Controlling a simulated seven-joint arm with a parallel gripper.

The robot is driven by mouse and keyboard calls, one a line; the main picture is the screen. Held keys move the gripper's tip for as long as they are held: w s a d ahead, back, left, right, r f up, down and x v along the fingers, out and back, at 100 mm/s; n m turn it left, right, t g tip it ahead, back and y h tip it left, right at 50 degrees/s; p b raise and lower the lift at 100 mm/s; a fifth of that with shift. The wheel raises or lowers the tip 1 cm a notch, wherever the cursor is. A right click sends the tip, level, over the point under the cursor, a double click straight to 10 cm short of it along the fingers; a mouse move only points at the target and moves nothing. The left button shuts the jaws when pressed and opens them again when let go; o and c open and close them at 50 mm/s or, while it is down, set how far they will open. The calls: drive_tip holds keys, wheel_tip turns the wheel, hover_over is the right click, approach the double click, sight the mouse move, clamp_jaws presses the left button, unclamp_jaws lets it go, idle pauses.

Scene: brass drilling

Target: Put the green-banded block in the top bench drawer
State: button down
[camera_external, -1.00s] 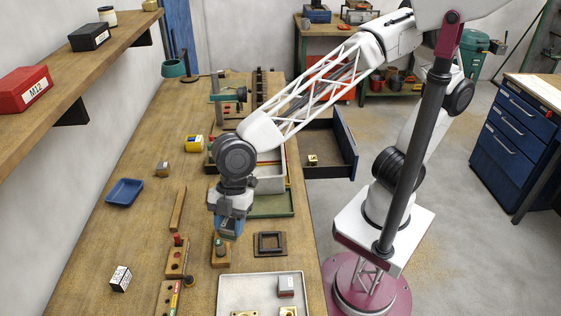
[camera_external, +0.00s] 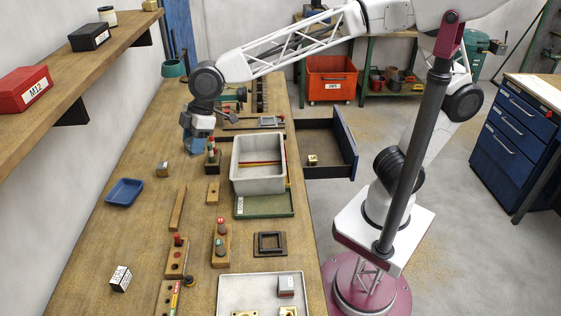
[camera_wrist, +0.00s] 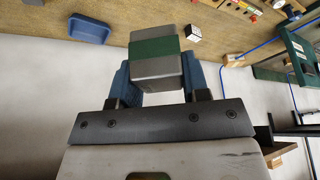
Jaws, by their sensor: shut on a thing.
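My gripper (camera_external: 194,148) hangs over the far left part of the bench, left of the grey bin. In the wrist view my gripper (camera_wrist: 157,68) is shut on the grey green-banded block (camera_wrist: 154,48), with a blue finger on each side. The block is hard to make out in the external view. The bench drawer (camera_external: 345,148) stands pulled out from the bench's right side, well to the right of my gripper. A small brass-coloured piece (camera_external: 312,160) lies inside it, with bare floor around.
Wooden stands with pegs (camera_external: 221,258), a blue dish (camera_external: 125,192) and a dark square frame (camera_external: 270,243) occupy the bench. A shelf (camera_external: 75,75) overhangs the left.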

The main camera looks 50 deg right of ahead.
drive_tip(key=w+d+r+m+t+h, duration=0.3)
drive_tip(key=w+d+m, duration=0.7)
drive_tip(key=w+d, duration=1.75)
drive_tip(key=w+d+f+m+h, duration=0.1)
drive_tip(key=w+d+f+m, duration=0.25)
drive_tip(key=d, duration=1.15)
drive_tip(key=w+d+f+m+h, duration=0.1)
drive_tip(key=w+d+f+m, duration=0.3)
drive_tip(key=d, duration=1)
drive_tip(key=w+d+m+h, duration=0.15)
drive_tip(key=w+d, duration=0.35)
drive_tip(key=d, duration=1)
drive_tip(key=w+a+f+n+y, duration=0.2)
drive_tip(key=w+a+f+n, duration=0.15)
drive_tip(key=a+f, duration=0.35)
drive_tip(key=s+d+f+n+g+y, duration=0.1)
drive_tip(key=s+d+f+n+y, duration=0.2)
drive_tip(key=s+d+f+n, duration=0.8)
drive_tip(key=s+f+n+g, duration=0.1)
drive_tip(key=s+f+n, duration=0.2)
drive_tip(key=s+f, duration=0.4)
drive_tip(key=s+f+n+g+y, duration=0.1)
drive_tip(key=s+f+n, duration=0.3)
drive_tip(key=s+f, duration=0.4)
drive_tip(key=s+g, duration=0.1)
drive_tip(key=s, duration=0.3)
drive_tip(key=shift+s+y, duration=0.1)
drive_tip(key=shift+y, duration=0.15)
